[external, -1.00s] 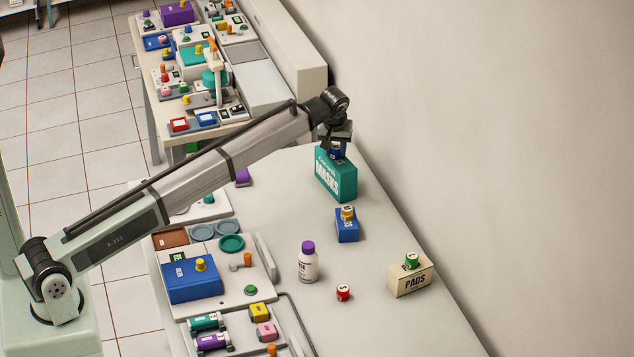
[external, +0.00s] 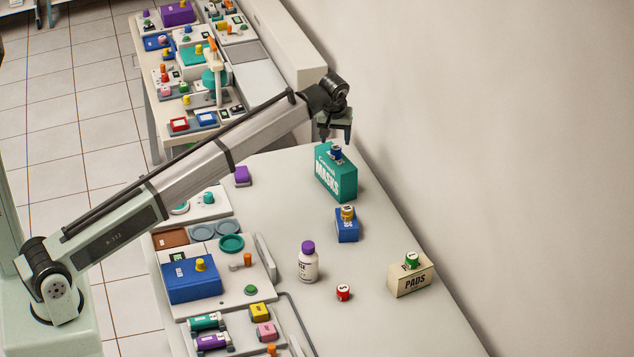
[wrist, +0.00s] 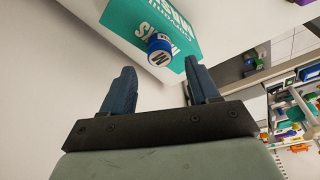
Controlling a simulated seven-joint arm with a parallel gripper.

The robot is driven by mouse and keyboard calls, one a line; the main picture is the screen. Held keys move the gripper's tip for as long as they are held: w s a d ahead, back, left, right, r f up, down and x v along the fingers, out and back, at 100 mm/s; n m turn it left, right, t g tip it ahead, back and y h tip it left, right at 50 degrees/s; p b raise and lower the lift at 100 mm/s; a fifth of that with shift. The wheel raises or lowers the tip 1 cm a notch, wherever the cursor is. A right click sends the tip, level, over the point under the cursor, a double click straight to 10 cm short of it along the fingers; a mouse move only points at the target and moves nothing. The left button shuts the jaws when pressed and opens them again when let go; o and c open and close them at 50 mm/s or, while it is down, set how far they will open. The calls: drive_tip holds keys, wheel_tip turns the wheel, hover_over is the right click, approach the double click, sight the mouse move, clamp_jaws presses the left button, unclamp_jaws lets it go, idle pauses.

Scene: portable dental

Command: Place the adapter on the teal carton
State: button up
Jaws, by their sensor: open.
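The teal carton (external: 337,176), marked MASKS, stands upright on the table near the far wall. A small blue adapter (external: 336,153) with a white top sits on the carton's top face. In the wrist view the adapter (wrist: 160,48) rests on the teal carton (wrist: 190,25), just beyond my fingertips. My gripper (external: 335,138) is above the carton, apart from the adapter. In the wrist view my gripper (wrist: 158,75) is open, with nothing between its fingers.
A blue box (external: 347,230) with a yellow-topped piece, a purple-capped bottle (external: 308,262), a red piece (external: 343,292) and a cream PADS carton (external: 410,278) stand nearer. Loaded trays (external: 232,283) line the left edge. Table between them is clear.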

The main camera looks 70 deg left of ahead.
drive_tip(key=v, duration=0.6)
drive_tip(key=shift+r, duration=0.4)
